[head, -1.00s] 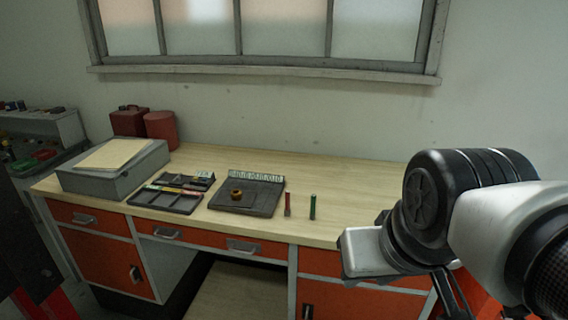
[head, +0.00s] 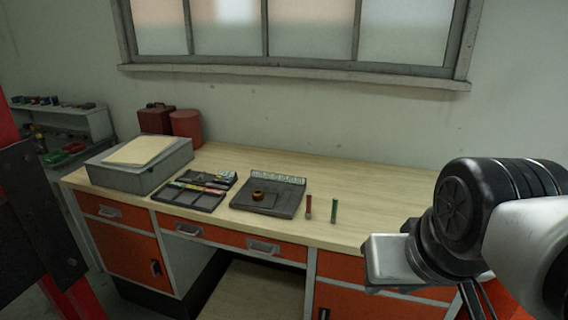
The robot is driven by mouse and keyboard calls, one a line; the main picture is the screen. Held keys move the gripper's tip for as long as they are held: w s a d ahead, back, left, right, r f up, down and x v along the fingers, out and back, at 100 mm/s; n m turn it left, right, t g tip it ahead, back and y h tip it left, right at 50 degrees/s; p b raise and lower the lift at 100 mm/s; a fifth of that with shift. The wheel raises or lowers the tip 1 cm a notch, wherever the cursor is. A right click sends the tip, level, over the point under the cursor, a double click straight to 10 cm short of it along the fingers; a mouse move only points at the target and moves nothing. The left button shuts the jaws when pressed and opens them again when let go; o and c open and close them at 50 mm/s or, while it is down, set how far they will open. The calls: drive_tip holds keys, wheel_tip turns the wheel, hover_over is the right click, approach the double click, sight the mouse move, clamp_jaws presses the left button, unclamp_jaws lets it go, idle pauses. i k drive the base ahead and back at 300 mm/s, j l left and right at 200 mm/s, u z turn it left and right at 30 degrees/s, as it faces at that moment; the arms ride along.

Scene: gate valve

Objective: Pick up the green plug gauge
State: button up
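The green plug gauge (head: 334,211) stands upright on the wooden bench top, near its front edge. A similar red gauge (head: 308,208) stands just to its left, apart from it. My arm fills the right side of the head view, and my gripper (head: 472,300) hangs at the lower right, over or in front of the bench's front edge. It is to the right of the green gauge and apart from it. Its fingers run out of the bottom of the picture, so their opening and anything between them cannot be seen.
A dark plate with a brass-coloured ring (head: 258,194) lies left of the gauges. Further left are a compartment tray (head: 205,200) and a grey box (head: 120,178) with papers on top. Red containers (head: 186,127) stand behind. The bench top (head: 385,195) right of the gauges is clear.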

sight(335, 201)
drive_tip(key=i+j+z, duration=0.25)
drive_tip(key=i+j, duration=0.15)
drive_tip(key=i, duration=0.2)
drive_tip(key=i+j+z, duration=0.25)
drive_tip(key=i+j, duration=0.2)
drive_tip(key=i, duration=0.1)
